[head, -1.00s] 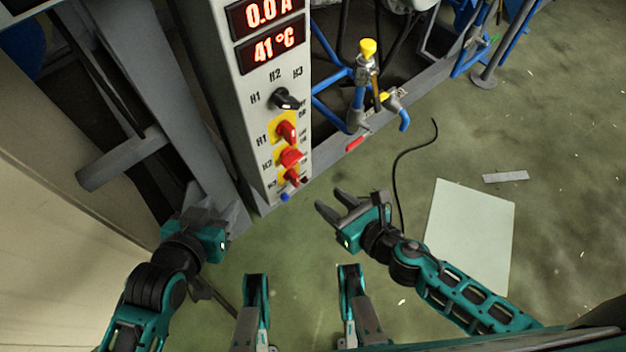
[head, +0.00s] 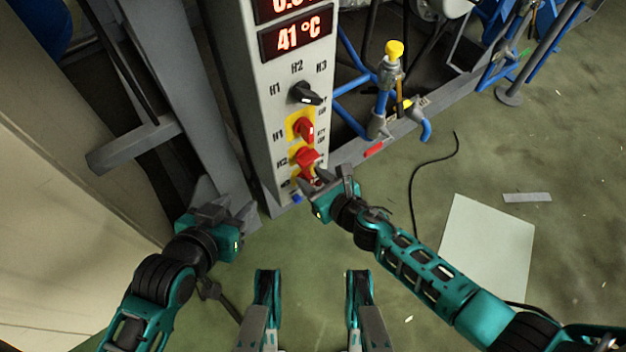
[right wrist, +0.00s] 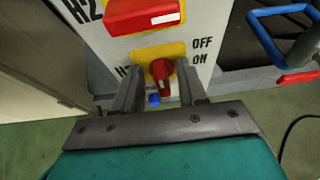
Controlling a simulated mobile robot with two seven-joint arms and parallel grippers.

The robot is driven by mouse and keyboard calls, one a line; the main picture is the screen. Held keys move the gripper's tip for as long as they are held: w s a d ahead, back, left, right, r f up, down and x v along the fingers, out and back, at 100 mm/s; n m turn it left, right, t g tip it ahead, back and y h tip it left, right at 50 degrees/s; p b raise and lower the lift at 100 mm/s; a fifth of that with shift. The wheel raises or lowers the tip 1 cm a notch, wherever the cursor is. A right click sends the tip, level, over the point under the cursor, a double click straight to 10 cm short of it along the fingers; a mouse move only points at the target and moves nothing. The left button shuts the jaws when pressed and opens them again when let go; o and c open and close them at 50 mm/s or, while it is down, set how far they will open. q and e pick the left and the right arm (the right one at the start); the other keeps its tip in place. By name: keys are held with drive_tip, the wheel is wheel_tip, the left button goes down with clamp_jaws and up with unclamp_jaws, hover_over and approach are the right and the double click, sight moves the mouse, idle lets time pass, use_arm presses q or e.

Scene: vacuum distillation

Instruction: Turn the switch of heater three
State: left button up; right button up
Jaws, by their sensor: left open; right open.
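The switch of heater three is the lowest red knob on a yellow plate. It shows in the right wrist view (right wrist: 161,70) with OFF and ON beside it. In the head view it is mostly hidden behind my right gripper (head: 322,180). In the right wrist view my open right gripper (right wrist: 158,88) has one finger on each side of this knob. I cannot tell whether they touch it. My left gripper (head: 228,208) is open and empty, low at the left, away from the panel.
The grey control panel (head: 262,100) carries a black selector knob (head: 305,93), the red H1 switch (head: 304,128) and the red H2 switch (head: 305,156) above. A display (head: 297,38) reads 41 °C. Blue pipes with a yellow-capped valve (head: 394,50) stand to the right.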

drive_tip(key=shift+w, duration=0.1)
clamp_jaws()
use_arm(q)
drive_tip(key=shift+w, duration=0.15)
idle(0.4)
